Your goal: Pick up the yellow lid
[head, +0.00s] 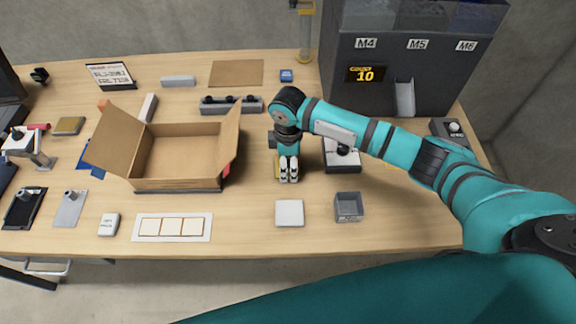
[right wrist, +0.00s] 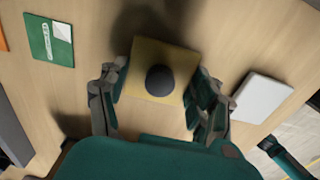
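The yellow lid (right wrist: 160,50) is a flat square plate with a dark round knob (right wrist: 160,80) in its middle. It lies on the table below my right gripper. In the head view only a thin sliver of the lid (head: 277,170) shows beside the fingers. My right gripper (head: 289,178) points down over it. In the right wrist view my right gripper (right wrist: 160,84) is open, with one finger at each side of the lid and clear gaps to the knob. Whether the fingertips touch the lid's edges I cannot tell. My left gripper is in neither view.
An open cardboard box (head: 180,184) stands to the left. A dark machine (head: 365,74) stands behind. A green card (right wrist: 48,40) lies near the lid. Bare wood shows at the front right.

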